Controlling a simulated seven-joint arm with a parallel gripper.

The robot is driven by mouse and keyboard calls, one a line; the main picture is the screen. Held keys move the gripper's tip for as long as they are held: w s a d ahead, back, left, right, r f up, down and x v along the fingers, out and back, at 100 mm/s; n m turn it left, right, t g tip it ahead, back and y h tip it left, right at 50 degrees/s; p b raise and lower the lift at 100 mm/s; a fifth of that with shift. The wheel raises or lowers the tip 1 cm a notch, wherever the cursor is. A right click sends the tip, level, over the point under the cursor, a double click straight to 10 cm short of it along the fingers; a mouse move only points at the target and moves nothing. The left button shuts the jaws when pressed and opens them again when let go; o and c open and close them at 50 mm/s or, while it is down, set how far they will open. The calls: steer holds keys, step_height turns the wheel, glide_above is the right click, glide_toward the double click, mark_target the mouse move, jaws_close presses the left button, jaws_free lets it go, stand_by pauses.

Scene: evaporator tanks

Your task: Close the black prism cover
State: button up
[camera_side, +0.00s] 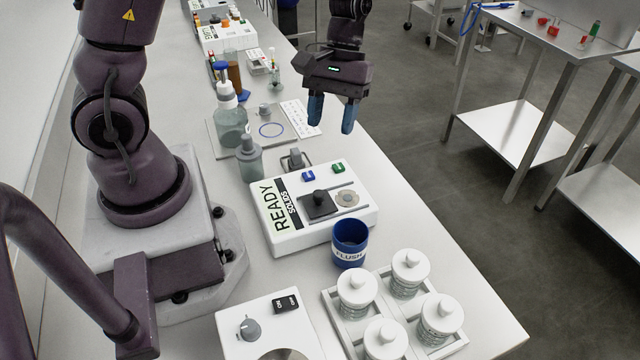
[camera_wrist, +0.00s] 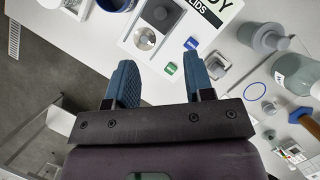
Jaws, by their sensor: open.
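The black prism cover (camera_side: 319,205) is a flat square plate with a knob on top, on the white READY SOLIDS unit (camera_side: 290,238). It sits beside a round metallic prism window (camera_side: 348,198), which is uncovered, between thin rails. In the wrist view the cover (camera_wrist: 161,13) is near the top edge and the window (camera_wrist: 144,39) just below it. My gripper (camera_side: 332,114) is open and empty, with blue fingers pointing down. It hangs above and behind the unit, apart from the cover. In the wrist view its fingers (camera_wrist: 160,82) flank empty space.
A blue button (camera_side: 308,175) and a green button (camera_side: 338,167) sit on the unit's far end. A blue FLUSH cup (camera_side: 350,244) and a rack of white-lidded jars (camera_side: 410,265) stand nearer. Bottles (camera_side: 230,125) stand left of my gripper. The bench's right strip is clear.

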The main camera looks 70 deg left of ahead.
mark_target(319, 192)
steer(key=x, duration=1.2)
steer(key=shift+f, duration=0.2)
steer(key=shift+c, duration=0.2)
